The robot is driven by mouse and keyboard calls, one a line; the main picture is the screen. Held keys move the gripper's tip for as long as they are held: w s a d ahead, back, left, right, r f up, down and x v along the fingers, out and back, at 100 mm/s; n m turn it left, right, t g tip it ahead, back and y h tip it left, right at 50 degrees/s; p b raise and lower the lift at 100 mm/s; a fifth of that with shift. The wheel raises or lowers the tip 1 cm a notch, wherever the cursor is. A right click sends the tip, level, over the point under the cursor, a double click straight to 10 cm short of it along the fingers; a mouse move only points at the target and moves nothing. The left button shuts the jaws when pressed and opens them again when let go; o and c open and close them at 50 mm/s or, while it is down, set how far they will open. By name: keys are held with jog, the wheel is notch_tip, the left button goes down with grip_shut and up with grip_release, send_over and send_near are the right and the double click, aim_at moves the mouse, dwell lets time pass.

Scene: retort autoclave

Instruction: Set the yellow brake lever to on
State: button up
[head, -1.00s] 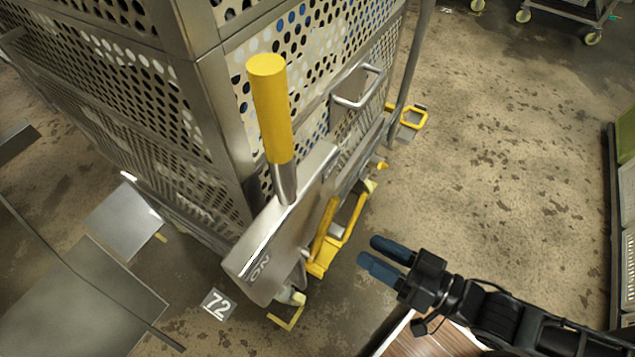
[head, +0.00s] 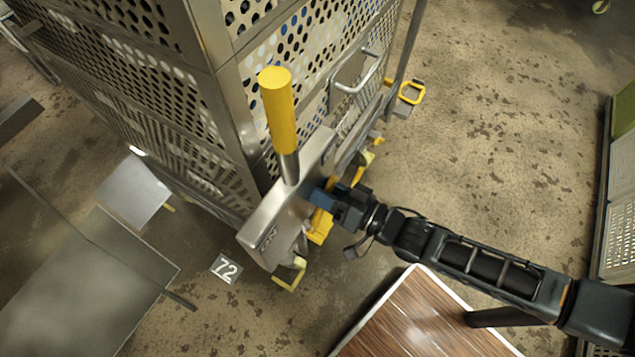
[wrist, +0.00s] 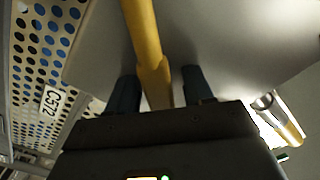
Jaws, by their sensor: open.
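A yellow bar, which looks like the brake lever (wrist: 152,50), shows in the wrist view. It runs down between the two open fingers of my gripper (wrist: 160,78), one finger on each side; I cannot tell whether either touches it. In the head view, my gripper (head: 322,197) is at the right side of a metal plate (head: 290,212) with "ON" lettering at its near end. Only part of the yellow metalwork (head: 320,226) shows below my gripper, and the rest is hidden. A separate thick yellow handle (head: 279,115) on a metal stem stands up at the plate.
A perforated metal cart (head: 225,110) fills the upper left behind the plate. A wire handle (head: 360,75) sticks out of its side. A wood-topped surface (head: 420,320) lies below my arm. A floor marker "72" (head: 226,268) is near the cart.

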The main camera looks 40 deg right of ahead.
jog(key=shift+w, duration=0.25)
grip_shut()
dwell(0.3)
